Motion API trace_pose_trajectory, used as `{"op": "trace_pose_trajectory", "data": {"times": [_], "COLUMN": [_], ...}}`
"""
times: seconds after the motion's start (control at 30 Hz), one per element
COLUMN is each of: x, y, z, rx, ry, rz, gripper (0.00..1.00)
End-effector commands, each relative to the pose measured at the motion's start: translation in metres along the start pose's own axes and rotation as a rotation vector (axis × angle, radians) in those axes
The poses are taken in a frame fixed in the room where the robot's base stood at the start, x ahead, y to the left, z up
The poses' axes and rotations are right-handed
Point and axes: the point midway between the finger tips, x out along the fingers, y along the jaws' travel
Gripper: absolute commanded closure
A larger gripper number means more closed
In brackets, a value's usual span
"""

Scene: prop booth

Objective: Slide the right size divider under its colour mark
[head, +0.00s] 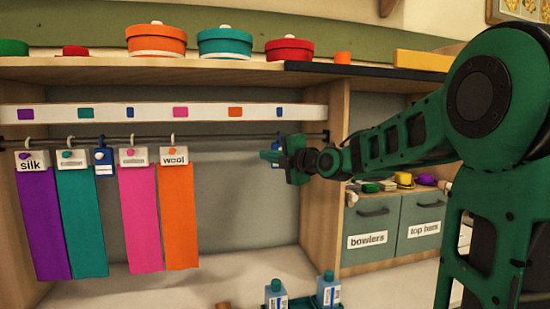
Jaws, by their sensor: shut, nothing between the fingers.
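A white strip (60,113) carries colour marks: purple, teal, small blue (130,112), pink, orange and another small blue (281,112) at the right. On the rod below hangs a left blue divider (103,157), between the teal cloth (82,220) and the pink cloth (141,220). A right blue divider (278,142) hangs below the right blue mark, mostly hidden by my gripper (268,156). My gripper is shut and empty, at the right divider; I cannot tell if they touch.
A purple cloth (41,222) labelled silk and an orange cloth (178,230) labelled wool also hang there. The rod is bare between wool and the right divider. A wooden side panel (325,190) and drawers (371,235) stand right; bottles (276,294) stand below.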

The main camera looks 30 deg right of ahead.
Motion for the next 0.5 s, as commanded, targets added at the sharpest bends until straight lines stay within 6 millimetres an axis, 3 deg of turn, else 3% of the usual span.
{"op": "trace_pose_trajectory", "data": {"times": [0.3, 0.5], "x": [-0.067, -0.093], "y": [0.000, -0.001], "z": [0.002, 0.004], "rx": [0.001, 0.001], "ry": [-0.003, -0.006], "rz": [0.000, -0.002], "gripper": [1.00, 1.00]}}
